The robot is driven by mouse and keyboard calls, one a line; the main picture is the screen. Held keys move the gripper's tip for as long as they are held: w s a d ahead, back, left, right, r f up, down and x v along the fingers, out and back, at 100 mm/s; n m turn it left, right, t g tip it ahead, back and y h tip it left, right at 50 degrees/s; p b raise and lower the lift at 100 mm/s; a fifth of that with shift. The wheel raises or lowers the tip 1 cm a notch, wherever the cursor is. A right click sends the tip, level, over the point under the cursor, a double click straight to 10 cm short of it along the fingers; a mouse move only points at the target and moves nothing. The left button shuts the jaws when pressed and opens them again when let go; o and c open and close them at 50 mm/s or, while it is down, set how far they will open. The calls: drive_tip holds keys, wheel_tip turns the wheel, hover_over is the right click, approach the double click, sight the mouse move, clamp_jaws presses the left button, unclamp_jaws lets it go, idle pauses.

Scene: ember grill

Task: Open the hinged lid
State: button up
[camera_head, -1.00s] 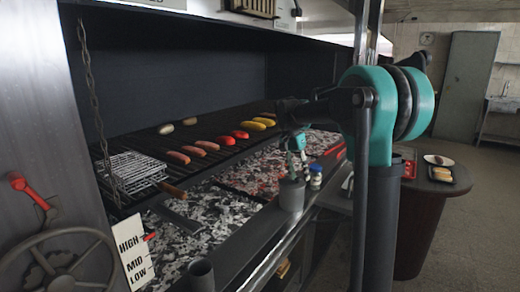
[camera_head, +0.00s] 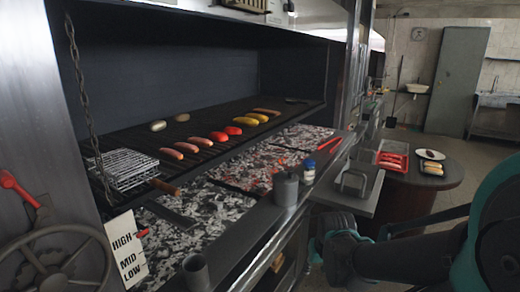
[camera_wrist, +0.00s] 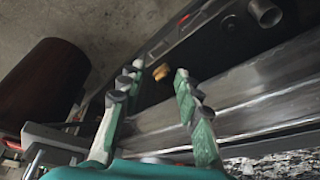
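A flat grey panel (camera_head: 372,194) with a raised grey handle (camera_head: 354,179) sits at the right end of the grill's front ledge; it looks like the lid and lies flat. A grey edge, probably this panel, shows at the left of the wrist view (camera_wrist: 55,138). My gripper (camera_wrist: 158,70) is open and empty, its two fingers apart. In the head view my gripper (camera_head: 325,245) is low at the right, in front of the ledge and below the panel. Its fingertips are hard to make out there.
The grill grate (camera_head: 205,142) holds sausages, peppers and a wire basket (camera_head: 122,168). A grey cup (camera_head: 285,188) and a small jar (camera_head: 309,172) stand on the ledge. A round table (camera_head: 430,184) with a red tray (camera_head: 392,161) is behind the panel. Floor is open at right.

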drive_tip(key=w+r+m, duration=0.1)
drive_tip(key=w, duration=0.1)
drive_tip(key=w+r+m, duration=0.3)
drive_tip(key=w, duration=0.1)
drive_tip(key=shift+w+a+r+m+y, duration=0.1)
drive_tip(key=shift+a+r+m+y, duration=0.1)
drive_tip(key=shift+m+y, duration=0.15)
clamp_jaws()
drive_tip(key=m+g+y, duration=0.2)
drive_tip(key=m+y, duration=0.2)
drive_tip(key=m, duration=1.7)
approach(295, 180)
drive_tip(key=x, duration=0.6)
drive_tip(key=shift+a+f, duration=0.15)
drive_tip(key=shift+f, duration=0.25)
